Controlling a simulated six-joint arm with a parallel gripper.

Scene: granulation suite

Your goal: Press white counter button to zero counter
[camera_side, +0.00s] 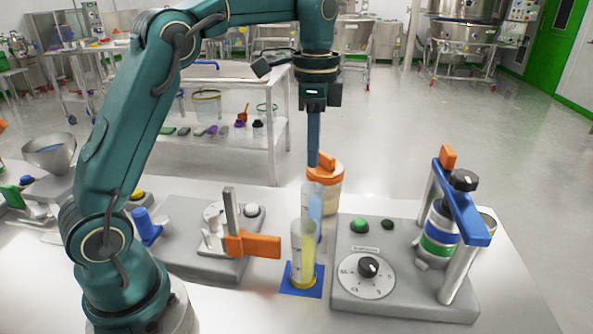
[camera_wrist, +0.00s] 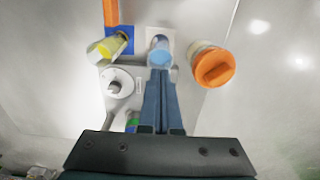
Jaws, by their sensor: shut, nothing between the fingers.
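A white button (camera_side: 252,210) sits on the right part of the grey left-hand device (camera_side: 190,255), behind an upright grey post. I cannot make it out in the wrist view. My gripper (camera_side: 314,163) has blue fingers closed together and pointing down, empty, well above the table and to the right of the white button. In the wrist view the closed fingers (camera_wrist: 159,73) point towards a clear cylinder with a bluish top (camera_wrist: 160,52); I cannot tell whether they touch it.
An orange-lidded jar (camera_side: 325,170) stands behind the clear cylinders. A cylinder with yellow contents (camera_side: 303,255) stands on a blue pad (camera_side: 290,283). An orange handle (camera_side: 253,244) juts from the left device. A right-hand device (camera_side: 400,299) has a dial, green buttons and a blue-topped frame.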

